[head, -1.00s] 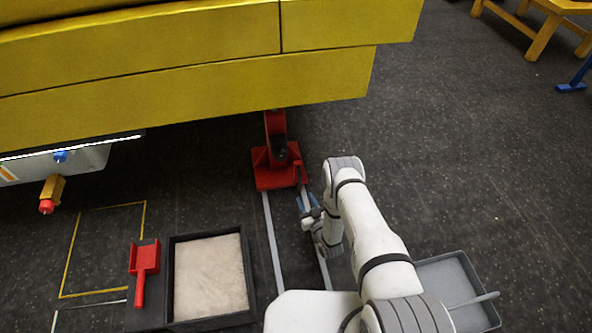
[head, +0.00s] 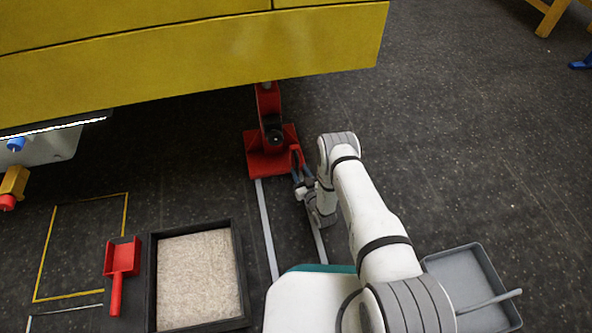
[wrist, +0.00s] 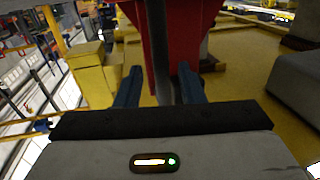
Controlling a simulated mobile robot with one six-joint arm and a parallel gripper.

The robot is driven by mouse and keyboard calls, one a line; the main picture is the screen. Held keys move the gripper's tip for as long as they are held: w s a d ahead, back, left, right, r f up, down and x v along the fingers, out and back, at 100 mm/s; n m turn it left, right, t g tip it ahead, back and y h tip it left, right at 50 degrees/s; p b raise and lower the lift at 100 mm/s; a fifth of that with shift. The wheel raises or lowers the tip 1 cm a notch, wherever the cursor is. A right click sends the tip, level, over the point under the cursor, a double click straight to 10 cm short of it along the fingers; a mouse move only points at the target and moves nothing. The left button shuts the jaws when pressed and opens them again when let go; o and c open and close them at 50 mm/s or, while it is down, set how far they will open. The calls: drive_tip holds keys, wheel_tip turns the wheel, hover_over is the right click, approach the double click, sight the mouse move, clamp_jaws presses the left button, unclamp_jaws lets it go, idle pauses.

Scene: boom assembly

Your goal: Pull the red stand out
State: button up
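The red stand (head: 267,162) stands on the dark floor under the yellow boom, its upright rising toward the boom's underside. A small red handle (head: 296,154) projects at the right of its base. My gripper (head: 298,178) is low, right at this handle side. In the wrist view my gripper (wrist: 158,78) has its two blue fingers apart. A dark bar (wrist: 157,45) runs between them with small gaps seemingly visible at its sides. The red body (wrist: 185,25) of the stand fills the view beyond. Contact with the bar cannot be made out.
The yellow boom (head: 180,70) hangs low overhead. A sand tray (head: 240,268) and a red scoop (head: 122,258) lie left; a grey tray (head: 478,262) lies right. Open floor extends far right.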

drive_tip(key=shift+b+x, duration=0.35)
drive_tip(key=shift+x, duration=0.95)
drive_tip(key=shift+a, duration=0.1)
clamp_jaws()
